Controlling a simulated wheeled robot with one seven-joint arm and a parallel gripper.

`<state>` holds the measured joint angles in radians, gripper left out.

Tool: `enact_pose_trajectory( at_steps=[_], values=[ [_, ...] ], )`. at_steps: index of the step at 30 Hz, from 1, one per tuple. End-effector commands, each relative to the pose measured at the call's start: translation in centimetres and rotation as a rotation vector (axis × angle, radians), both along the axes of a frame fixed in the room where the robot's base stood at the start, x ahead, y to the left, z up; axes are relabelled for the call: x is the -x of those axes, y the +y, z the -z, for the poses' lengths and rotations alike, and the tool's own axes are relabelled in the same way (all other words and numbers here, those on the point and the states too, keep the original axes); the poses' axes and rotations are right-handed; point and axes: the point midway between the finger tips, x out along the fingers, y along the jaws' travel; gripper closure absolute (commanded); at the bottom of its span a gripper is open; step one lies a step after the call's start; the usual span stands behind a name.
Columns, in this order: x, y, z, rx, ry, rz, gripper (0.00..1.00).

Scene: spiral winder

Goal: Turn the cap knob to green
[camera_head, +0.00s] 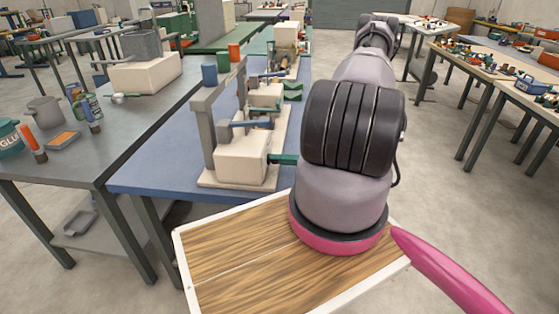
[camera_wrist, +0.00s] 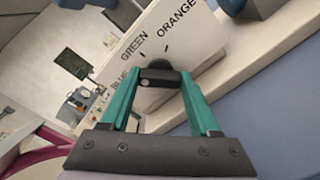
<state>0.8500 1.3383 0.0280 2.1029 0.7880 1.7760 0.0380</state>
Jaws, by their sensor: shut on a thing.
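The cap knob (camera_wrist: 160,66) is small and dark and sits on a cream panel (camera_wrist: 190,35) in the wrist view. BLUE, GREEN and ORANGE are printed around it. My gripper (camera_wrist: 160,80) has teal fingers and is shut on the knob, whose front is largely hidden by the dark fingertips. I cannot tell which word the knob points to. In the head view, my gripper (camera_head: 284,159) reaches the right side of the cream winder housing (camera_head: 243,160); the knob is hidden there.
The winder stands on a pale base on a blue table (camera_head: 150,160). An upright grey frame (camera_head: 208,140) with a blue cup (camera_head: 209,75) and an orange cup (camera_head: 235,52) rises beside it. A grey table with bottles is left. Open floor (camera_head: 440,190) lies right of my arm.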

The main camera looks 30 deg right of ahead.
Motion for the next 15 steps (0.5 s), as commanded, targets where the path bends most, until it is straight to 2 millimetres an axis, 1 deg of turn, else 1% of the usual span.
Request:
enact_pose_trajectory(
  at_steps=[15],
  values=[
    [0.02, -0.05, 0.12, -0.256, 0.385, 0.000, 0.93]
  ],
)
